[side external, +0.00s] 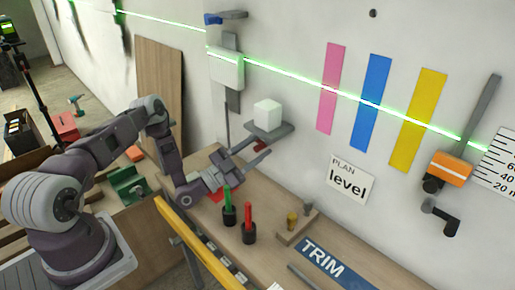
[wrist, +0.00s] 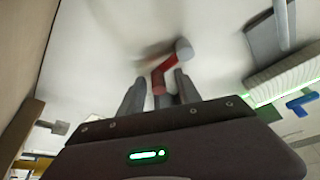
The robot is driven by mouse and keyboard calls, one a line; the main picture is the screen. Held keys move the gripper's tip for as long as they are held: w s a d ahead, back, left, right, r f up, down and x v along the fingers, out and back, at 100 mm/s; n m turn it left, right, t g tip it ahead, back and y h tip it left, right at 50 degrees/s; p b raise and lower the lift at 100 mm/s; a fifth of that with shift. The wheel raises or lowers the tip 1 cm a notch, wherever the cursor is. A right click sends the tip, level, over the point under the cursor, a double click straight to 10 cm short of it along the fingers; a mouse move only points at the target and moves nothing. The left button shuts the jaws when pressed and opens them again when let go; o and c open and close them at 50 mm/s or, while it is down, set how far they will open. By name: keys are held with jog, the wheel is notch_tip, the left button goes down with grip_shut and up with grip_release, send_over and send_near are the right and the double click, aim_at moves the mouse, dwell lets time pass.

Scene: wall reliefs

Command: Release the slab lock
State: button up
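A red lever with a grey round end (wrist: 166,70) projects from the white wall. In the side external view a small red part (side external: 261,146) shows just under a grey shelf (side external: 281,134) on the wall, which carries a white block (side external: 267,112). My gripper (side external: 253,155) is raised in front of the wall below this shelf. In the wrist view my gripper (wrist: 159,82) is open, with the lower end of the red lever between or just beyond its fingertips. I cannot tell whether either finger touches it. No label marks which part is the slab lock.
A white box (side external: 226,69) on a grey rail and a blue handle (side external: 214,20) are up the wall. An orange unit (side external: 451,168) hangs at right. Below, the bench holds a green marker (side external: 228,199), a red marker (side external: 248,216) and a yellow level (side external: 200,247).

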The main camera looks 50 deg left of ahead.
jog(key=v, duration=0.5)
notch_tip(320, 180, up, 7)
dwell(0.3)
